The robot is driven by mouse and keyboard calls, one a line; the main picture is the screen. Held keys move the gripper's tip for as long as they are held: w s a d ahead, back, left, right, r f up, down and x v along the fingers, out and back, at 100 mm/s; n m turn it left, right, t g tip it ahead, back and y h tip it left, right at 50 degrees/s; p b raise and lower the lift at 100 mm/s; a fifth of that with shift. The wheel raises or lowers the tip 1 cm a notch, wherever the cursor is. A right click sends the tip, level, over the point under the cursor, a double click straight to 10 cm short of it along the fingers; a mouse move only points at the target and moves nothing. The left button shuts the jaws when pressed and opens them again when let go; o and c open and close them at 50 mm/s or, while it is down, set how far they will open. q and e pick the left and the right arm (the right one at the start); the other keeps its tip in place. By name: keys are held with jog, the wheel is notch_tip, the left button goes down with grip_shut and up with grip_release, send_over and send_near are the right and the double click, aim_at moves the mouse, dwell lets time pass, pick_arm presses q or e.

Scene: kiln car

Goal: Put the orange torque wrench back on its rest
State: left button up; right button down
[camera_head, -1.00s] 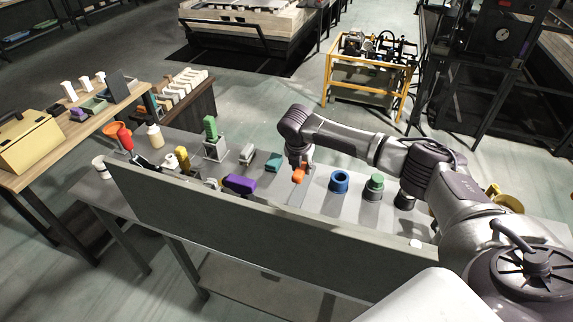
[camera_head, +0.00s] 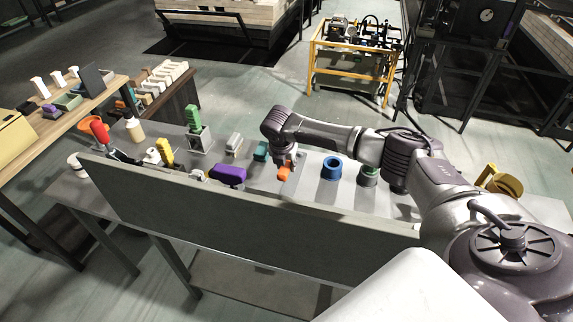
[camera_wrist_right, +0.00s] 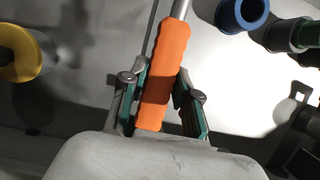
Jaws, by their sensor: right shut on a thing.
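The orange torque wrench (camera_head: 284,174) is in my right gripper (camera_head: 285,166), above the bench behind the grey front panel. In the right wrist view, its orange handle (camera_wrist_right: 164,75) lies between the two green-padded fingers of my right gripper (camera_wrist_right: 162,90). A grey metal shaft (camera_wrist_right: 181,8) runs on from the handle towards the top edge. Its far end is out of that view. I cannot tell which holder is its rest. My left gripper is not in view.
A blue ring (camera_head: 332,167) stands right of my gripper; a green piece (camera_head: 368,175) is partly behind my arm. A teal block (camera_head: 261,150) and a purple tool (camera_head: 228,175) are to the left. The grey panel (camera_head: 250,215) walls the bench's near side.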

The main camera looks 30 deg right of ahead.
jog(key=shift+f, duration=0.25)
jog(key=shift+s+f+b, duration=0.1)
jog(key=shift+f+b, duration=0.15)
jog(key=shift+b, duration=0.25)
notch_tip(320, 180, down, 2)
jog(key=shift+f+b, duration=0.15)
jog(key=shift+b, duration=1.05)
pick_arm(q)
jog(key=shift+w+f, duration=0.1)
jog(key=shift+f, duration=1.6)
pick_arm(e)
jog(key=shift+f, duration=0.5)
pick_arm(q)
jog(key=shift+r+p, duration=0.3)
jog(key=shift+p, duration=0.1)
